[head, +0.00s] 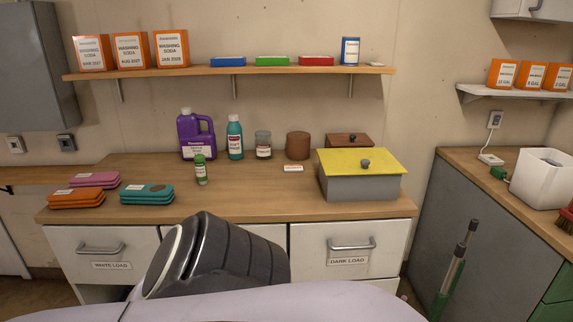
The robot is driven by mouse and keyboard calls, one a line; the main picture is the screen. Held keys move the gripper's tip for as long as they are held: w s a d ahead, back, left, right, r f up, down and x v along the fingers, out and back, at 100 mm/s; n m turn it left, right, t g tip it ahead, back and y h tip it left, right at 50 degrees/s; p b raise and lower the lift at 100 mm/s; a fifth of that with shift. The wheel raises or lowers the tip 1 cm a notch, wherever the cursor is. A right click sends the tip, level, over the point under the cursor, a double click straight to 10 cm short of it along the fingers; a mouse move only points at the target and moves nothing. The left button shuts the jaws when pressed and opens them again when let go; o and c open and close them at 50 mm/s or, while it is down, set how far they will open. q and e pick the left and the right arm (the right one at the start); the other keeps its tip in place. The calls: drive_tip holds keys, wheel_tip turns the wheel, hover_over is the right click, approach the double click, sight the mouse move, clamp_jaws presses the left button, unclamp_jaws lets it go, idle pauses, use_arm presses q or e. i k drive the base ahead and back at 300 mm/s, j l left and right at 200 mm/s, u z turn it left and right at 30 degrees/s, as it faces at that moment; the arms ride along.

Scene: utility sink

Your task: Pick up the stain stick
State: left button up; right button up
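A small green stick-shaped container (201,170) with a pale label stands upright on the wooden counter, in front of the purple jug. It looks like the stain stick, but its label is too small to read. Nothing touches it. A dark ribbed part and a pale lilac part of my own body fill the bottom middle of the head view and hide some of the drawer fronts. Neither of my grippers shows.
A purple jug (195,134), teal bottle (235,138), glass jar (263,145) and brown canister (298,146) stand behind. Orange (77,198), pink (95,179) and teal (146,193) stacks lie left. A grey box (360,185) with a yellow lid stands right. The counter's front middle is clear.

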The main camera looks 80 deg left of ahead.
sight(199, 163)
drive_tip(key=u, duration=3.1)
